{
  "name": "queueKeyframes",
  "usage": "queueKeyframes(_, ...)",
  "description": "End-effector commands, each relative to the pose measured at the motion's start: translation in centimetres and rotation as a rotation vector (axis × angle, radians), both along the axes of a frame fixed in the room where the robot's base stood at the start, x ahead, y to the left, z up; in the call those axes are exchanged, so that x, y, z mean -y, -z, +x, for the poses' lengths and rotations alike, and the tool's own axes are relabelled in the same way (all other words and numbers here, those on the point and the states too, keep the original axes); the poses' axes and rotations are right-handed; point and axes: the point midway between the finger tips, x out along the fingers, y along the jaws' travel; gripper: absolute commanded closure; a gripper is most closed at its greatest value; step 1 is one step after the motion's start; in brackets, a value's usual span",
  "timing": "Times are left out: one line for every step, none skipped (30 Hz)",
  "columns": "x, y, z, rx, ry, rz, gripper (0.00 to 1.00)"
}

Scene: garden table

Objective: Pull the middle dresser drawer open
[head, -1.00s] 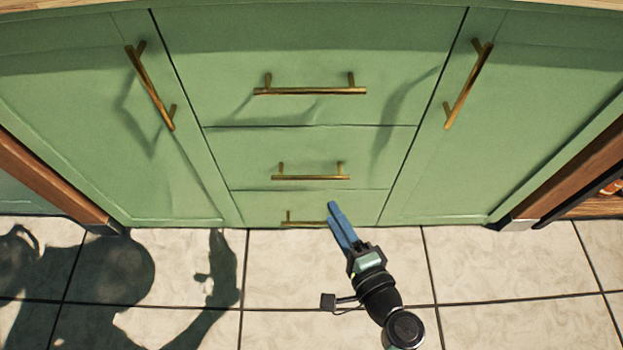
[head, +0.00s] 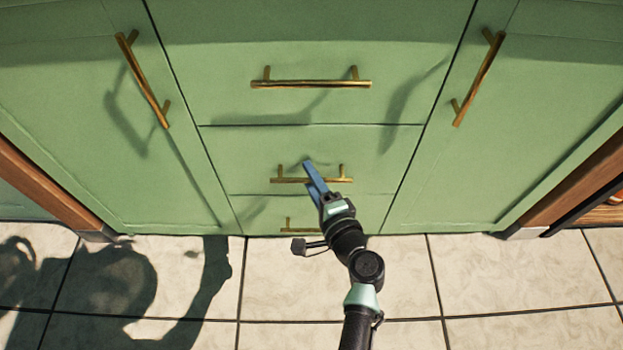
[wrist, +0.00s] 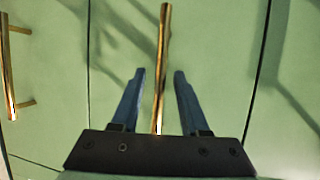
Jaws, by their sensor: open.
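The green dresser has a column of three drawers with brass bar handles. The middle drawer (head: 235,160) is closed, its front flush with the others. In the wrist view, a brass handle (wrist: 164,60) runs upright between the two blue fingers of my gripper (wrist: 160,85). The fingers are open, with a gap on each side of the bar. I cannot tell whether the bar is fully within finger depth.
The top drawer handle (head: 311,84) is above and the bottom drawer handle (head: 300,225) below, partly hidden. Door handles (head: 143,80) and (head: 479,78) flank the drawers. Tiled floor (head: 490,275) in front is clear.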

Motion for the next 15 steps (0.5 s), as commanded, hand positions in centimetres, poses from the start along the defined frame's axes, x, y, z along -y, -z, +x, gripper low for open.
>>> queueKeyframes(-0.01, 0.0, -0.01, 0.0, 0.0, 0.0, 0.55)
queueKeyframes(0.01, 0.0, -0.02, 0.0, 0.0, 0.0, 0.55)
queueKeyframes(0.01, 0.0, -0.03, 0.0, 0.0, 0.0, 0.61)
queueKeyframes(0.01, 0.0, -0.03, 0.0, 0.0, 0.0, 0.66)
queueKeyframes(0.01, 0.0, -0.03, 0.0, 0.0, 0.0, 0.72)
queueKeyframes(0.02, 0.01, -0.04, 0.0, 0.0, 0.0, 0.79)
queueKeyframes(0.02, 0.01, -0.04, 0.0, 0.0, 0.0, 0.84)
queueKeyframes(0.02, 0.01, -0.04, 0.0, 0.0, 0.0, 0.9)
queueKeyframes(0.03, 0.01, -0.05, 0.0, 0.0, 0.0, 0.97)
queueKeyframes(0.03, 0.01, -0.05, 0.0, 0.0, 0.0, 1.0)
queueKeyframes(0.03, 0.01, -0.05, 0.0, 0.0, 0.0, 1.0)
queueKeyframes(0.03, 0.01, -0.05, 0.0, 0.0, 0.0, 1.0)
queueKeyframes(0.03, 0.01, -0.05, 0.0, 0.0, 0.0, 1.0)
queueKeyframes(0.03, 0.01, -0.05, 0.0, 0.0, 0.0, 1.0)
queueKeyframes(0.03, 0.01, -0.05, 0.0, 0.0, 0.0, 1.0)
